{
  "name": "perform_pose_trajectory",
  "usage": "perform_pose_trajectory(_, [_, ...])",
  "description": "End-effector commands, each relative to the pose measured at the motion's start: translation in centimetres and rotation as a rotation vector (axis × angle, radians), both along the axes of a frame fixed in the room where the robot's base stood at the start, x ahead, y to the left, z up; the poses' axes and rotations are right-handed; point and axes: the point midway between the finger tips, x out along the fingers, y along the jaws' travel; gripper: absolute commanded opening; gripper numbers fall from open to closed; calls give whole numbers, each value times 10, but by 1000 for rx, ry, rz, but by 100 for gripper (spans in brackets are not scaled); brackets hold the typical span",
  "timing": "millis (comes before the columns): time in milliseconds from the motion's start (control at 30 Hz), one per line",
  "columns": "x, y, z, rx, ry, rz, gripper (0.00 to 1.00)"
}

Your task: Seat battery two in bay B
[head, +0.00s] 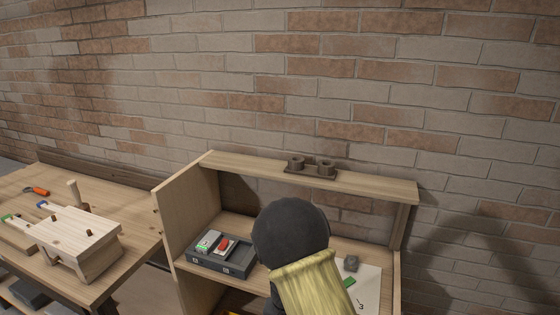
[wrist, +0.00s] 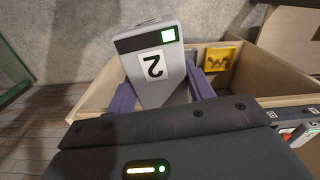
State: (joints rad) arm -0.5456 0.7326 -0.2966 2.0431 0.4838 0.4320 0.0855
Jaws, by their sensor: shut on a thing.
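In the wrist view my gripper (wrist: 160,92) is shut on a pale grey battery (wrist: 180,82) with a black band, a green light and a label reading 2, upside down in this view. The battery is held above an open wooden box or drawer. In the head view a dark grey tray (head: 208,268) sits on the bench, with small labels on its front too small to read surely. A white piece with green (head: 207,240) and a piece with red (head: 224,244) lie in its left part; its right part looks empty. My arm hides the gripper in the head view.
A shelf (head: 370,183) with two dark cups spans above the bench. A white sheet (head: 370,283) lies right of my arm. A second workbench (head: 130,253) with a wooden fixture stands at left.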

Motion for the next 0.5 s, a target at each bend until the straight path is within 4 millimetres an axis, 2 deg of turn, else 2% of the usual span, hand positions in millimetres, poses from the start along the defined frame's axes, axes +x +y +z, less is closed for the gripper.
perform_pose_trajectory(500, [12,-47,-36,-19,7,74,21])
